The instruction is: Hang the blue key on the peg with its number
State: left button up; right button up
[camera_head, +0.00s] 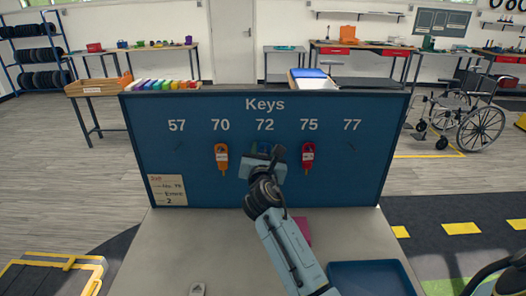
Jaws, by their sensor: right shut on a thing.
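The dark blue key board (330,185) stands upright on the table, headed "Keys", with the numbers 57, 70, 72, 75 and 77. An orange key tag (221,157) hangs under 70 and a red key tag (308,156) under 75. Under 57 and 77 no tag hangs. My right gripper (266,157) is at the board just below 72, shut on a blue thing, seemingly the blue key (263,147). The gripper hides most of it, its number and the peg there. I cannot tell whether the key touches the peg. My left gripper is not in view.
A paper note (167,190) is on the board's lower left. A blue tray (372,280), a magenta item (303,231) partly behind my arm and a small grey item (198,289) lie on the table (160,250). The table's left part is mostly clear. A wheelchair (470,115) stands beyond.

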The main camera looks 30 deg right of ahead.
jog(key=shift+w+d+r, duration=0.1)
jog(key=shift+d+r, duration=0.05)
jog(key=shift+d, duration=0.2)
